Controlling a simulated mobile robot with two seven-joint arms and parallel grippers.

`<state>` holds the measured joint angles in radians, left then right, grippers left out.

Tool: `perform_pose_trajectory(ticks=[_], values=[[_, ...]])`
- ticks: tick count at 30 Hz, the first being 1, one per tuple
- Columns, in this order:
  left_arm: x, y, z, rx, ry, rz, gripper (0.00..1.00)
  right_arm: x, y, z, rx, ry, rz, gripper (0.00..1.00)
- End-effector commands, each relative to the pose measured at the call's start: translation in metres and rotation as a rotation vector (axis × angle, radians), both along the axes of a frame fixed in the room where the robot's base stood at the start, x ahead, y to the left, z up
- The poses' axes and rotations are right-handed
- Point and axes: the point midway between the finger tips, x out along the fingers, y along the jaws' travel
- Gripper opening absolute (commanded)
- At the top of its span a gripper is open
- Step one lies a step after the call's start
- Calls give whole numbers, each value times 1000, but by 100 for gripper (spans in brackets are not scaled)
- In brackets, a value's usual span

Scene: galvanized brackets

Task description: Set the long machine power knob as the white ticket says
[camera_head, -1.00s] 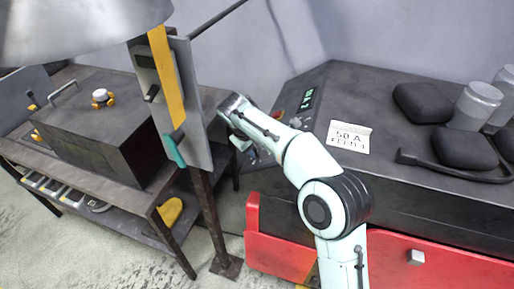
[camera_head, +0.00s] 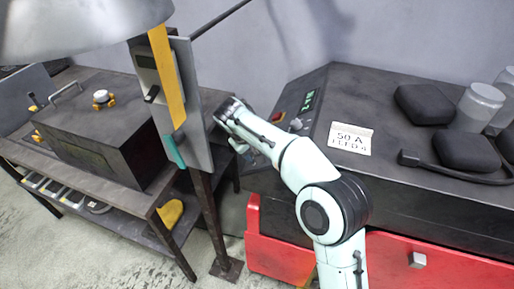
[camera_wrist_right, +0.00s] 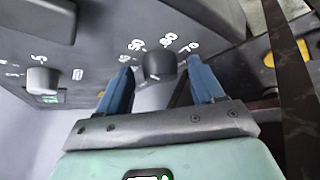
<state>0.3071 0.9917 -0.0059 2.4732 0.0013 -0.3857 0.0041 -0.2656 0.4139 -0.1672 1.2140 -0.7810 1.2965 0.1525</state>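The white ticket (camera_head: 350,139) lies on top of the long dark machine (camera_head: 390,175); its first line reads "50 A", the second looks like "FEED 4". In the head view my right gripper (camera_head: 230,112) is at the machine's left end, its fingers hard to make out. In the right wrist view my right gripper (camera_wrist_right: 160,68) is open, its blue fingers on either side of a dark round knob (camera_wrist_right: 161,66) with white numbers around it. Gaps show between knob and fingers. The knob's setting is not clear. My left gripper is not in view.
Another knob (camera_wrist_right: 42,80) with its own marks is at left in the wrist view. A green display (camera_head: 308,102) is on the machine. A post-mounted grey panel (camera_head: 197,115) stands close left of my right gripper. Dark pads and grey jars (camera_head: 473,106) stand at right.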

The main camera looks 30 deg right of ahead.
Motion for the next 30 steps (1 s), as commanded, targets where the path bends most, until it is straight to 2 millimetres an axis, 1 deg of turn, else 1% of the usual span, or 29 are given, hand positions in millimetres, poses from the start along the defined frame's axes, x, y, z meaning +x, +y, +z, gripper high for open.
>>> perform_pose_trajectory(ticks=[5,8,11,18,21,25,30], values=[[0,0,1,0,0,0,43,0,2,3,1,-2,1,67],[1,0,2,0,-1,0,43,-1,6,12,1,-4,2,67],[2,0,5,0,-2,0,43,-4,14,29,2,-6,3,67],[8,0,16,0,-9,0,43,-14,37,79,1,-6,3,67],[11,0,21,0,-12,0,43,-17,45,96,1,-4,2,67],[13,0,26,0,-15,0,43,-21,53,111,1,-2,1,67],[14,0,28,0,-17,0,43,-23,57,119,0,-1,0,67]])
